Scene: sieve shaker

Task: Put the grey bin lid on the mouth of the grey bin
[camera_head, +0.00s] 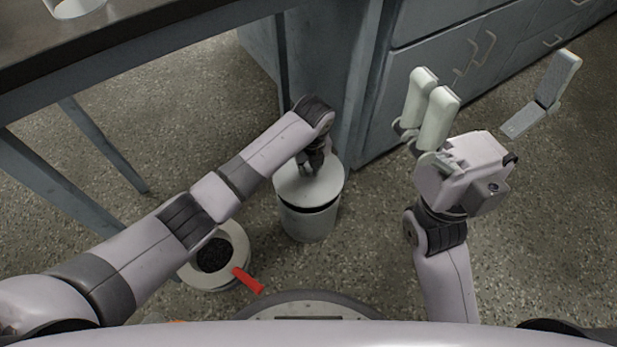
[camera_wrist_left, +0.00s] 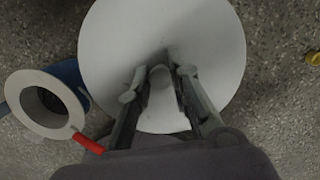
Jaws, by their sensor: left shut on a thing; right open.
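The grey bin (camera_head: 308,224) stands upright on the floor beside the corner of the cabinets. The grey bin lid (camera_head: 322,186) is a round light disc over the bin's mouth. A dark gap shows under its front edge, so it does not look fully flush there. In the left wrist view the lid (camera_wrist_left: 160,35) hides the bin. My left gripper (camera_head: 312,160) is shut on the lid's central knob, and its fingers (camera_wrist_left: 157,84) flank the knob in the wrist view. My right gripper (camera_head: 495,80) is open and empty, to the right of the bin.
A pale round container with dark contents and a red handle (camera_head: 248,281) stands left of the bin. The cabinet (camera_head: 425,70) and the dark bench top (camera_head: 150,30) border the space behind. Speckled floor (camera_head: 540,240) is clear at right.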

